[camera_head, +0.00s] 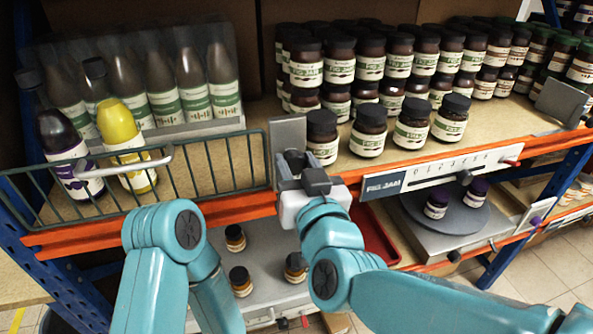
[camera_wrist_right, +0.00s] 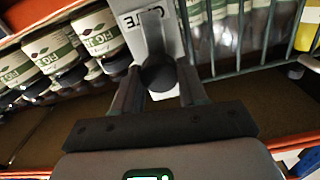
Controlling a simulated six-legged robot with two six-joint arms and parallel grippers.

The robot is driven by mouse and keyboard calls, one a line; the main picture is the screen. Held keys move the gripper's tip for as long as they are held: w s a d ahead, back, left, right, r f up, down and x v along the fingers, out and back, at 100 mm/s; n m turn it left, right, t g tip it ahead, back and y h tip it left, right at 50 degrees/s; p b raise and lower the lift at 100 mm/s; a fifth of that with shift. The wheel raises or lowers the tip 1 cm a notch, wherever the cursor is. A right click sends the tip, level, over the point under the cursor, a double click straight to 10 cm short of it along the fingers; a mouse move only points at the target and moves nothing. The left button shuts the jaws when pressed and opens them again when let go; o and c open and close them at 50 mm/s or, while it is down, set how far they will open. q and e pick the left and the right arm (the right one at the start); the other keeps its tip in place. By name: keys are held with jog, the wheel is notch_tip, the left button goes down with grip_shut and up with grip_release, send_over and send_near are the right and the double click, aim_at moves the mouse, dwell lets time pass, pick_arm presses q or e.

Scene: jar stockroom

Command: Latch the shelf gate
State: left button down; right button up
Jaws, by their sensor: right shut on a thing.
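The green wire shelf gate (camera_head: 205,170) spans the front of the left shelf bay, with a pale grey handle (camera_head: 130,166) on its left part. At its right end stands a grey plate (camera_head: 287,135). My right gripper (camera_head: 296,166) is at this plate. In the right wrist view the plate (camera_wrist_right: 172,45) carries partly hidden upside-down lettering, and a round dark knob (camera_wrist_right: 158,73) sits between the fingers of my right gripper (camera_wrist_right: 160,88), which is shut on it. The gate bars (camera_wrist_right: 240,40) show beside the plate. Whether the latch is engaged I cannot tell. My left gripper is not in view.
Behind the gate stand a yellow bottle (camera_head: 119,130), a dark bottle (camera_head: 62,140) and a clear-fronted row of bottles (camera_head: 190,85). Dark-lidded jars (camera_head: 369,130) stand close right of the plate. Below are small jars (camera_head: 240,278) and a red tray (camera_head: 372,235).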

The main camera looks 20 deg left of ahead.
jog(key=m+b, duration=0.3)
jog(key=shift+f, duration=0.2)
jog(key=m+b, duration=0.3)
jog(key=m, duration=0.2)
jog(key=shift+d+b, duration=0.1)
jog(key=shift+b, duration=0.3)
jog(key=m+b, duration=0.2)
jog(key=m, duration=0.2)
jog(key=shift+b, duration=0.3)
jog(key=shift+m+b, duration=0.9)
jog(key=shift+m, duration=1.3)
jog(key=shift+r, duration=0.1)
jog(key=o, duration=1.1)
jog(key=shift+c, duration=0.2)
jog(key=shift+d, duration=0.15)
